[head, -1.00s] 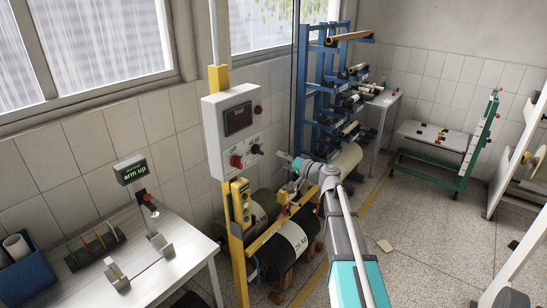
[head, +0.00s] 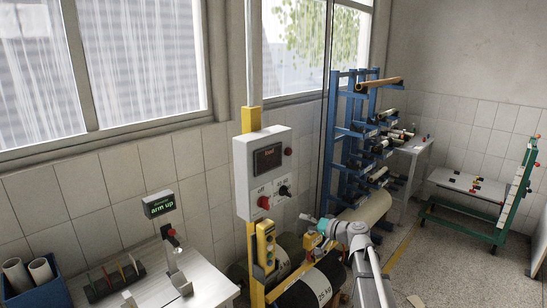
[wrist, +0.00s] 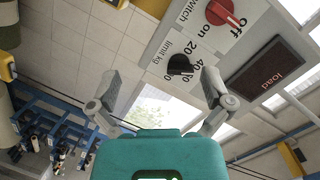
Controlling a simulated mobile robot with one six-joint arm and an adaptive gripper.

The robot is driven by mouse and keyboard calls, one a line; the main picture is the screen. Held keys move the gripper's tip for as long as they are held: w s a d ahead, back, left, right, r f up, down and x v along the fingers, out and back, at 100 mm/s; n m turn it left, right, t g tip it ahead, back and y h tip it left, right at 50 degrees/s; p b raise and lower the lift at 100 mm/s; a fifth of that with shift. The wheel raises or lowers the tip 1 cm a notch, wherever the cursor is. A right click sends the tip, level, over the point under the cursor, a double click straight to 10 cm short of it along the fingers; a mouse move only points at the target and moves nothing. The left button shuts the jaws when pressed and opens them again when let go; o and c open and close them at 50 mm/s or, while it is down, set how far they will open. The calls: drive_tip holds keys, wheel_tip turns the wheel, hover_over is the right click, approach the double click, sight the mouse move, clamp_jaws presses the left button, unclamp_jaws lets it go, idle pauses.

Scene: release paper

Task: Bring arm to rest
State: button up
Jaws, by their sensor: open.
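My gripper (head: 308,219) is at the end of my grey arm, just right of and below the dials of the grey control box in the head view. In the wrist view my gripper (wrist: 165,80) is open, with its two grey fingers spread and nothing between them. The control box (head: 263,172) is on a yellow post and has a red knob, a black knob and a load display. In the wrist view the box (wrist: 225,50) appears tilted beyond the fingers, with its black limit knob (wrist: 181,65) between the fingertips in the picture; they appear apart.
A black roll (head: 318,285) lies below my gripper. A blue rack (head: 345,135) with rolls stands behind. A green cart (head: 506,215) is at right, with open floor before it.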

drive_tip(key=s+a+f+n+g+h+b, duration=0.2)
drive_tip(key=s+a+f+g+h+b, duration=0.15)
drive_tip(key=s+f, duration=0.65)
drive_tip(key=s+d+f+g+h+b, duration=0.3)
drive_tip(key=s+f+h+b, duration=0.1)
drive_tip(key=s+f, duration=0.4)
drive_tip(key=s+d+f+g+h+b, duration=0.4)
drive_tip(key=s+f, duration=0.5)
drive_tip(key=f, duration=0.3)
drive_tip(key=h+b, duration=0.1)
drive_tip(key=b, duration=0.1)
drive_tip(key=shift+d+f+b, duration=0.25)
drive_tip(key=shift+b, duration=0.05)
